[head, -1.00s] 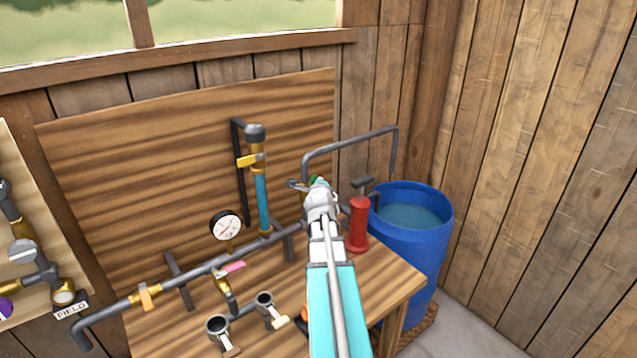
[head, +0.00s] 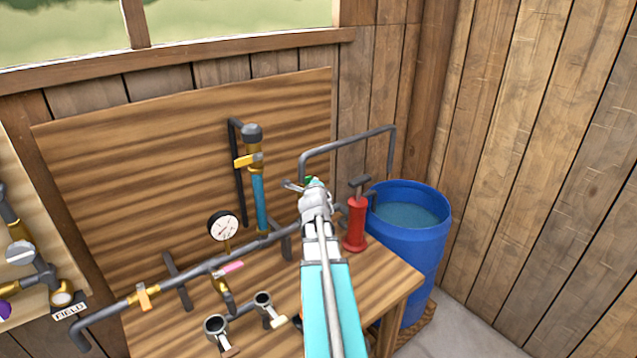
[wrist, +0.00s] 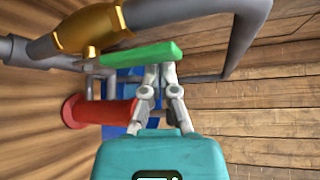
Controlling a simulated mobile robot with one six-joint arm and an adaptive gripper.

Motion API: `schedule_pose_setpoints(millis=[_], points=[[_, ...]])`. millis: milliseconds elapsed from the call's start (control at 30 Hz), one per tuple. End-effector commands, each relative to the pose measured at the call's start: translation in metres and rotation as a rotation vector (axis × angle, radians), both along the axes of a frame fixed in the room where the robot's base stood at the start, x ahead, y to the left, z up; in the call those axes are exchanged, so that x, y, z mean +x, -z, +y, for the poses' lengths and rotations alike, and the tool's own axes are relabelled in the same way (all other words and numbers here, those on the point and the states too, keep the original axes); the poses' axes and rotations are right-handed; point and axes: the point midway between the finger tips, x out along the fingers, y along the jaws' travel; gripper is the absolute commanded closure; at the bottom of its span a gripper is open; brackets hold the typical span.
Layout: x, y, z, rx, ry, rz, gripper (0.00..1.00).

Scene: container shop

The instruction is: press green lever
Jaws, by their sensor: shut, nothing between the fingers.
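The green lever (wrist: 140,53) is a flat bar below a brass valve (wrist: 88,28) on a grey pipe (wrist: 180,10) in the wrist view. My gripper (wrist: 160,72) is shut and empty. Its fingertips are right at the lever's lower edge near its right end; I cannot tell if they touch. In the head view only a small green bit of the lever (head: 310,181) shows past my gripper (head: 313,190). The valve is mostly hidden there behind my gripper and arm.
A red hand pump (head: 356,225) stands just right of my gripper, beside a blue water barrel (head: 425,255). A pressure gauge (head: 223,227), a yellow lever (head: 248,160), a pink lever (head: 228,269) and an orange lever (head: 143,297) are on the pipework to the left.

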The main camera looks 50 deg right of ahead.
Motion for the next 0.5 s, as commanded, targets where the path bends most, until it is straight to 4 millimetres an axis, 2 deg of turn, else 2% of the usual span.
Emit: schedule_pose_setpoints(millis=[267,500], points=[[0.001,0.000,0.000,0.000,-0.003,-0.002,1.00],[0.000,0.000,-0.011,0.000,-0.003,-0.002,1.00]])
